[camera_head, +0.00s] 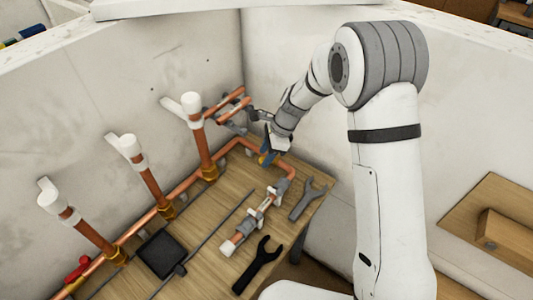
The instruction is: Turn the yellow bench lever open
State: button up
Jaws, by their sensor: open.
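My gripper (269,148) is at the far end of the wooden bench, over the copper pipe near the wall corner. Its jaws are open, but its fingertips are small and partly hidden. A small yellow-orange piece (263,159) shows right at the fingertips, above the pipe. It may be the yellow bench lever, but most of it is hidden by my gripper. I cannot tell the lever's angle or whether the fingers touch it.
Three upright copper pipes with white tops (192,105) stand along the left wall. A red lever (78,270) is at the lower left. Two wrenches (262,262), a black square item (162,253) and a short pipe assembly (258,215) lie on the bench (215,205). Walls close in behind my gripper.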

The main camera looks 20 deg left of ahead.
jog(key=shift+s+a+f, duration=0.1)
jog(key=shift+a+f, duration=0.05)
jog(key=shift+f, duration=0.4)
grip_shut()
